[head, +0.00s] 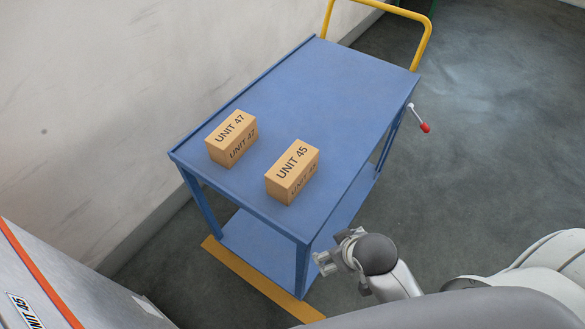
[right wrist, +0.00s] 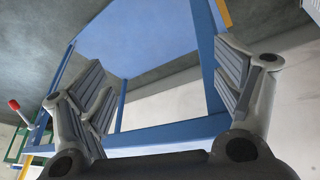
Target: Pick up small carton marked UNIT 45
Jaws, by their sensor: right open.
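The small carton marked UNIT 45 (head: 292,172) is an orange-brown box with dark lettering. It stands on the blue trolley's top (head: 318,90), close to the near edge. My right gripper (head: 324,262) is below and to the right of it in the head view, off the near side of the trolley and apart from the carton. In the right wrist view the two fingers of my right gripper (right wrist: 170,100) are spread with nothing between them; the trolley's blue frame lies beyond, and no carton shows there. My left gripper is not in view.
A similar carton marked UNIT 47 (head: 231,138) stands left of UNIT 45 with a small gap between. The trolley has a yellow handle (head: 425,40), a lower shelf (head: 255,243) and a red-tipped lever (head: 424,127). A wall (head: 110,90) runs along the left. The trolley top's far half is clear.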

